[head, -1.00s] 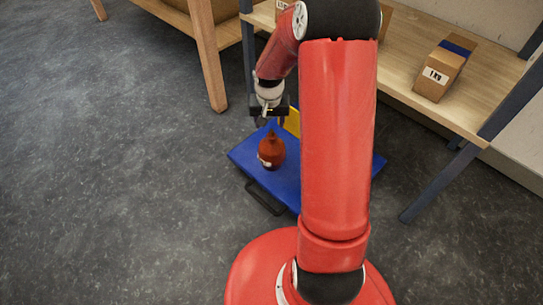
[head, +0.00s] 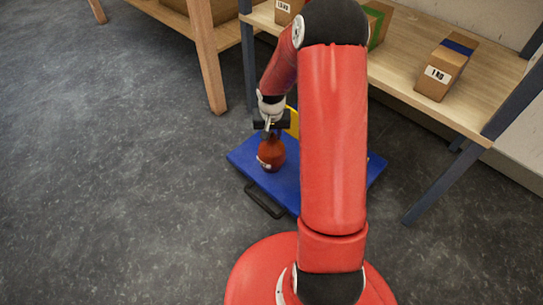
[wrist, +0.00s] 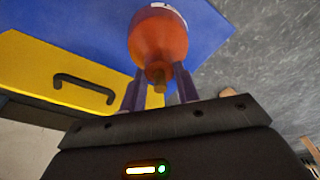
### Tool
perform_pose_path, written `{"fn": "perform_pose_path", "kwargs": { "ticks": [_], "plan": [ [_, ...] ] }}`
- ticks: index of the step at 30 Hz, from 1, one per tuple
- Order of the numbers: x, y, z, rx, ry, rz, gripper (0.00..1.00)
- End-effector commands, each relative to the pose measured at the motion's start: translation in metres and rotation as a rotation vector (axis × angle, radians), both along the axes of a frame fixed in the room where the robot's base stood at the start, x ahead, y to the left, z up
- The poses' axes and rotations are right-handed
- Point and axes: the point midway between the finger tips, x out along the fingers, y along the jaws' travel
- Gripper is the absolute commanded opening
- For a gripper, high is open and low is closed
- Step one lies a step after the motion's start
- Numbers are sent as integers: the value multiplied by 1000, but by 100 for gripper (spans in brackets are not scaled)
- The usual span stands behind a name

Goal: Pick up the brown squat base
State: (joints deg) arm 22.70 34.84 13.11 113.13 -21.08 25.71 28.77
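The brown squat base (head: 271,156) is a rounded reddish-brown body with a narrow neck and a pale mark low on its side. It stands on a blue surface (head: 244,155). My gripper (head: 270,134) is right above it, pointing down. In the wrist view, the base (wrist: 160,38) shows its neck between the two fingers of my gripper (wrist: 160,72). The fingers look apart, with a small gap beside the neck. Whether either finger touches it is hard to tell.
A yellow panel with a black handle (wrist: 85,85) stands close beside the base. Another black handle (head: 264,200) is at the blue surface's front edge. A wooden shelf (head: 400,75) with cardboard boxes (head: 446,68) is behind on the right. Grey floor (head: 120,190) is clear on the left.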

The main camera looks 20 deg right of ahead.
Motion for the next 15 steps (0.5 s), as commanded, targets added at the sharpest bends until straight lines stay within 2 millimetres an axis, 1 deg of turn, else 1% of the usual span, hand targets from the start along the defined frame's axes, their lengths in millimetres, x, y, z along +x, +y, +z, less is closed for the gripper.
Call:
{"fn": "perform_pose_path", "kwargs": {
  "ticks": [1, 6, 15],
  "plan": [
    [0, 0, 0, 0, 0, 0, 22],
    [0, 0, 0, 0, 0, 0, 0],
    [0, 0, 0, 0, 0, 0, 0]
  ]
}}
